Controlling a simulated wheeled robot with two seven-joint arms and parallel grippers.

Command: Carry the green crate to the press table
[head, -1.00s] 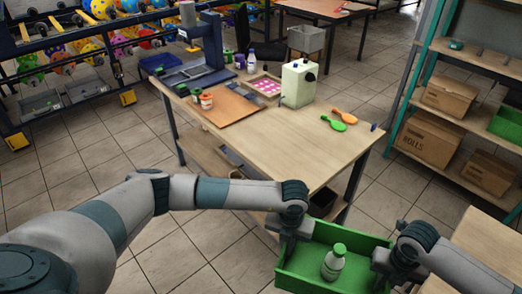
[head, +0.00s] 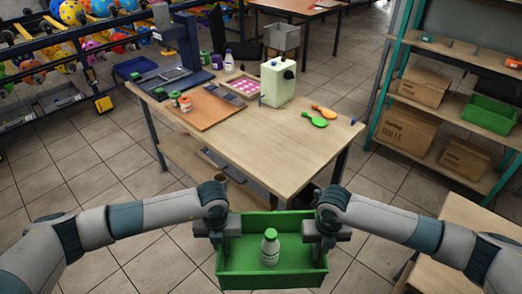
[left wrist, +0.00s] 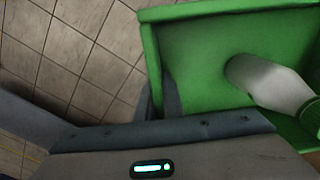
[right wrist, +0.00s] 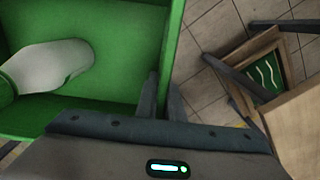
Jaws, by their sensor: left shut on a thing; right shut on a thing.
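The green crate (head: 245,279) hangs level between my two grippers, in front of the near edge of the press table (head: 270,150). A white bottle with a green cap (head: 270,248) stands inside it. My left gripper (head: 226,238) is shut on the crate's left wall, and my right gripper (head: 318,238) is shut on its right wall. The left wrist view shows the crate (left wrist: 195,55) and the bottle (left wrist: 268,82). The right wrist view shows the crate (right wrist: 115,30) and the bottle (right wrist: 50,65). The fingertips are partly hidden at the walls.
The table's front part is bare. Green and orange paddles (head: 315,120), a pale green box-shaped machine (head: 277,82), a pink-dotted tray (head: 241,87) and a dark press (head: 180,45) stand further back. A shelf with boxes (head: 408,137) is at right; a wooden surface (head: 455,245) is at lower right.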

